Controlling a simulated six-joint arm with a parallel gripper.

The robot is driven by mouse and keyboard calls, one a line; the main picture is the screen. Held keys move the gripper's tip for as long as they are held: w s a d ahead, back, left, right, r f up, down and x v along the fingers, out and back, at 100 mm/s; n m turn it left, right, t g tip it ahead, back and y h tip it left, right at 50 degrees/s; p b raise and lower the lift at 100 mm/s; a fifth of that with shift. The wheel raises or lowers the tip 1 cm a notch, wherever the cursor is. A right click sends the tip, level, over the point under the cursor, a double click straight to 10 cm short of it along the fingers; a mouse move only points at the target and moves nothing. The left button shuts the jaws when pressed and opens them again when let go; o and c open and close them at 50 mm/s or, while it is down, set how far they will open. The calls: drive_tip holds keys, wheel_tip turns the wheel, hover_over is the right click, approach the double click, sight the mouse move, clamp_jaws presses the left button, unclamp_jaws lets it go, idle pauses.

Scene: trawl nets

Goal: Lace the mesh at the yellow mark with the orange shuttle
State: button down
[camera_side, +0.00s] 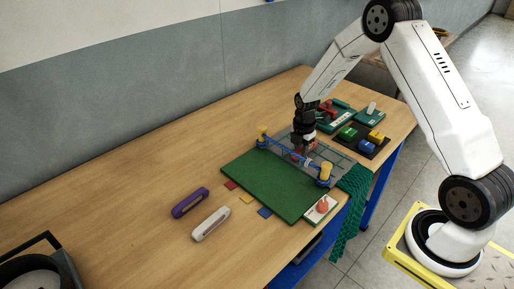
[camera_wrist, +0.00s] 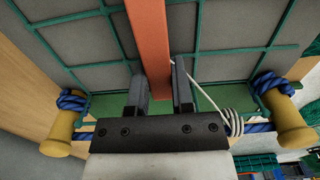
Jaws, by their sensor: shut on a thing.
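My gripper (camera_wrist: 159,82) is shut on the orange shuttle (camera_wrist: 150,35), which extends up out of the wrist view. In the side view my gripper (camera_side: 300,153) is low over the mesh (camera_side: 338,168), near the blue rope, and the shuttle shows only as a small reddish patch. The green mesh (camera_wrist: 108,35) lies over a grey board; the wrist view cannot show whether the shuttle touches it. A white twine (camera_wrist: 200,88) runs beside the right finger to a coil (camera_wrist: 237,122). A yellow square (camera_side: 246,198) lies on the table; no yellow mark is clear on the mesh.
Yellow posts (camera_side: 325,173) hold the blue rope (camera_side: 280,149) beside a green mat (camera_side: 265,187). Purple (camera_side: 190,202) and white (camera_side: 211,223) shuttles lie at the front. A dark tray (camera_side: 362,143) of coloured blocks stands right. The table's left is clear.

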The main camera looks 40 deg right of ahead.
drive_tip(key=shift+r, duration=0.15)
drive_tip(key=shift+r, duration=3.95)
drive_tip(key=shift+a, duration=0.25)
drive_tip(key=a, duration=1.5)
drive_tip(key=shift+s, duration=0.1)
